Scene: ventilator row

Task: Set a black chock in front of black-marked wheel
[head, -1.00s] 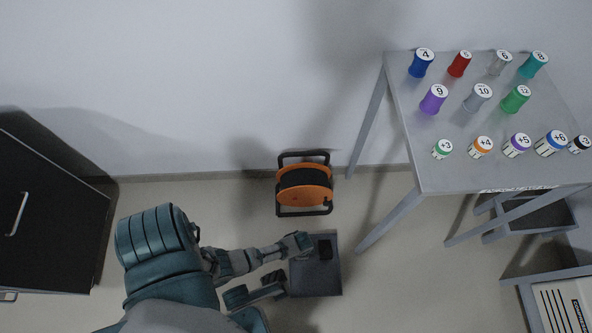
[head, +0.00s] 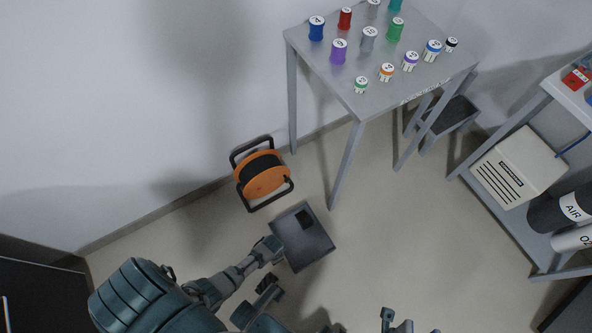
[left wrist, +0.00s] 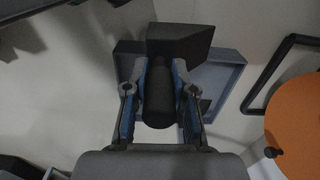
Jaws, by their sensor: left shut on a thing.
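My left gripper (left wrist: 158,95) is shut on the dark handle of a black chock (left wrist: 180,42), a wedge-like block, in the left wrist view. In the head view this gripper (head: 270,268) is beside the lower left side of a grey tray (head: 317,250) on the floor. Another black block (head: 306,219) lies in the tray. The tray also shows behind the held chock in the left wrist view (left wrist: 226,74). Part of my right gripper (head: 408,324) shows at the bottom edge, cut off by the frame. I can make out no wheel with a black mark.
An orange cable reel (head: 262,174) stands by the wall beyond the tray. A grey table (head: 375,98) with several numbered coloured containers stands at the back. A shelf (head: 545,245) with a beige box (head: 518,166) and cylinders is at right. Floor between tray and shelf is clear.

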